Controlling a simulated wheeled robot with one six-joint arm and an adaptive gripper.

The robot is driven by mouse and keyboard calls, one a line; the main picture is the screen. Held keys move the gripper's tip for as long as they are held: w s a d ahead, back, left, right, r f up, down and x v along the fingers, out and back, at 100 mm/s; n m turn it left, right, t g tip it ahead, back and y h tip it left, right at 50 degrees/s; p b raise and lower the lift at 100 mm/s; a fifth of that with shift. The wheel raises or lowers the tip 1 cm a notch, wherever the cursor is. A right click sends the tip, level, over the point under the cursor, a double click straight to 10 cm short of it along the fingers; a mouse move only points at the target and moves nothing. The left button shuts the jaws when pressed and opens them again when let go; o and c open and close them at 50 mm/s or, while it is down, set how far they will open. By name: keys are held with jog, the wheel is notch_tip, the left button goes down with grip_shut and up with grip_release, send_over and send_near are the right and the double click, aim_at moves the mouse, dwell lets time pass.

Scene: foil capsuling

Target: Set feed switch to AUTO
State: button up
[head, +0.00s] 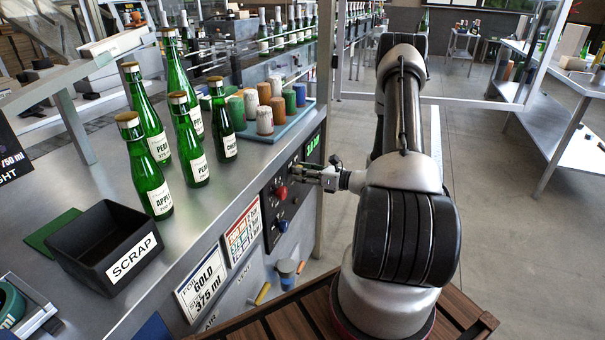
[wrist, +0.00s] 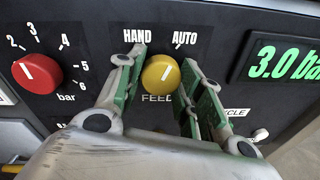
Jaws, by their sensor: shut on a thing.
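The feed switch (wrist: 160,74) is a round yellow knob on a dark panel, with FEED printed below it and HAND and AUTO above. Its white pointer line leans up and to the right, towards the AUTO label (wrist: 185,38). My gripper (wrist: 162,62) is shut on the knob, with one green-padded finger on each side. In the head view my gripper (head: 325,175) reaches left to the panel on the bench front, and the yellow knob cannot be made out there.
A red pressure knob (wrist: 37,73) sits left of the switch and a green 3.0 bar display (wrist: 285,62) to the right. Above, the bench holds green bottles (head: 178,85), a blue tray (head: 262,135) of coloured capsules and a black SCRAP bin (head: 88,225). Open floor lies right.

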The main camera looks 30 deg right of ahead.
jog(key=shift+m, duration=1)
jog(key=shift+c, duration=0.2)
jog(key=shift+o, duration=0.2)
jog(key=o, duration=1)
jog(key=shift+d, duration=0.1)
jog(key=v, duration=1.2)
